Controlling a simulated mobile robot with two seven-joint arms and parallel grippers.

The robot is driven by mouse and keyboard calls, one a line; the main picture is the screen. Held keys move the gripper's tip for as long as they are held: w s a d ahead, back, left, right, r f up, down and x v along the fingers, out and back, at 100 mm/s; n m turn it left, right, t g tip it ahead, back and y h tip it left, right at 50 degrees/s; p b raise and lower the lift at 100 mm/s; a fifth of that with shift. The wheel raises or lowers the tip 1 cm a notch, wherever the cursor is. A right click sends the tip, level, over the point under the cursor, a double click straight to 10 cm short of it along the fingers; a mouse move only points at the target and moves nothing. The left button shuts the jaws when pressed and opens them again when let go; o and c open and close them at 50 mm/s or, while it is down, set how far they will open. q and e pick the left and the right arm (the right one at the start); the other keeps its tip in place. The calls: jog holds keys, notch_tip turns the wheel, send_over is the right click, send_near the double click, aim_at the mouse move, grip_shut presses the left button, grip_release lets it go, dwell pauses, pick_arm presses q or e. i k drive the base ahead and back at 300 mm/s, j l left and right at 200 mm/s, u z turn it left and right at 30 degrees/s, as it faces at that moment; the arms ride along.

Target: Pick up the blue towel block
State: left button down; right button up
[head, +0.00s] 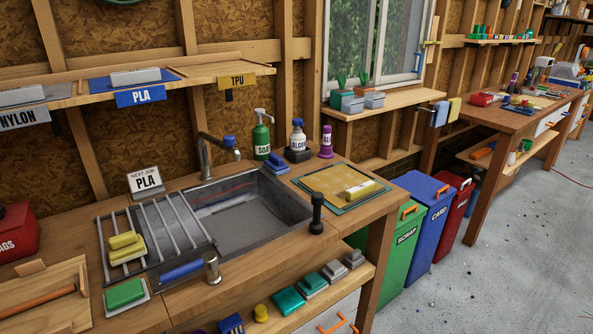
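A blue block (440,114) hangs beside a yellow block (454,109) at the near left end of the far workbench, right of the window. It looks like the blue towel block, though no label shows on it. A smaller blue piece (276,186) lies on the counter behind the sink, and a blue roll (182,271) lies along the sink's front edge. Neither of my grippers is in view.
The sink (292,206) and its wooden counter fill the near left. Green (396,243), blue (432,206) and red (458,193) bins stand on the floor between the counter and the far workbench (507,119). Grey floor is open at the right.

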aim_at(275, 164)
jog(key=i+l, duration=0.15)
jog(key=l, duration=0.3)
jog(key=i+l+u, duration=0.1)
jog(key=l, duration=0.3)
jog(key=i+l, duration=0.2)
jog(key=l, duration=0.25)
jog(key=i+l+u, duration=0.1)
jog(key=l, duration=0.35)
jog(key=i+l, duration=0.15)
jog(key=l, duration=0.25)
jog(key=i+l+u, duration=0.1)
jog(key=l, duration=0.35)
